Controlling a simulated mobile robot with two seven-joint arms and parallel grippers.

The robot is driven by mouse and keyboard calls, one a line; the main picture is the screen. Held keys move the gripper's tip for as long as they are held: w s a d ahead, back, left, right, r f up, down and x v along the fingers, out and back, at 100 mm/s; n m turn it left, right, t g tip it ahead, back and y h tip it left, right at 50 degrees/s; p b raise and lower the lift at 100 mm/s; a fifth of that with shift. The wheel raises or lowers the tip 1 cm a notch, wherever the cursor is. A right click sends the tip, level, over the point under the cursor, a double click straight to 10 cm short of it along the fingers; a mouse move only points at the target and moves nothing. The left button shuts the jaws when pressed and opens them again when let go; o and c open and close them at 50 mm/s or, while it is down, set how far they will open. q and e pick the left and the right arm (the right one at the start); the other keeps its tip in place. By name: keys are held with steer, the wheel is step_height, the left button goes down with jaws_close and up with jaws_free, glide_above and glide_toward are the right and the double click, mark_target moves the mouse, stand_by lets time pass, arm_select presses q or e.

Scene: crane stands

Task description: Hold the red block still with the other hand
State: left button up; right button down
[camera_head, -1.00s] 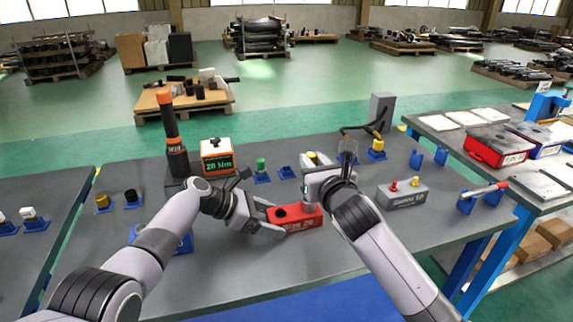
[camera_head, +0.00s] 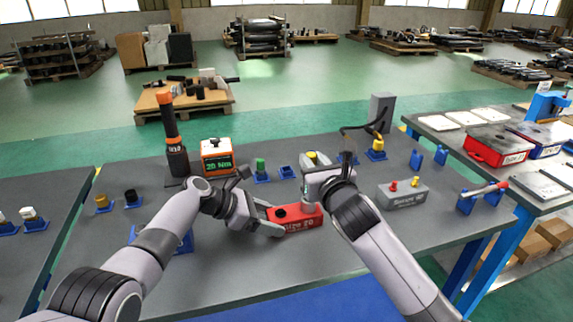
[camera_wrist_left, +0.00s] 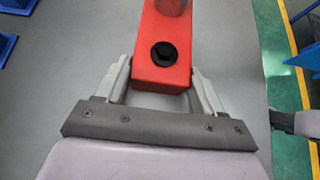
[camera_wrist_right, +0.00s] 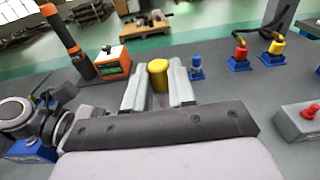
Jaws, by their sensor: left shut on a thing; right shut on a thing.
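The red block (camera_head: 293,224) lies on the grey table, with a dark round hole in its top. My left gripper (camera_head: 268,217) is shut on its left end, with one finger on each side. The left wrist view shows the block (camera_wrist_left: 162,75) between the fingers (camera_wrist_left: 160,82). My right gripper (camera_head: 314,162) is above and behind the block, shut on a yellow cylinder (camera_wrist_right: 158,75). A grey cylinder (camera_head: 309,206) stands at the block's right part, below the right gripper. I cannot tell whether it joins the yellow one.
An orange box with a green display (camera_head: 216,157) and a tall black tool with an orange top (camera_head: 172,135) stand behind the left arm. Blue holders (camera_head: 262,177) stand at the back. A grey block with red and yellow knobs (camera_head: 402,195) is to the right.

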stand_by(0.4)
steer(key=shift+f, duration=2.35)
steer(key=shift+f, duration=2.25)
steer(key=c, duration=0.9)
jaws_free()
steer(key=shift+o, duration=0.2)
arm_select(q)
steer(key=shift+f, duration=0.1)
arm_select(e)
steer(key=shift+s+r, duration=0.1)
steer(key=shift+v, duration=2.45)
steer(key=shift+s+d, duration=0.1)
steer(key=v, duration=1.1)
steer(key=shift+s, duration=0.35)
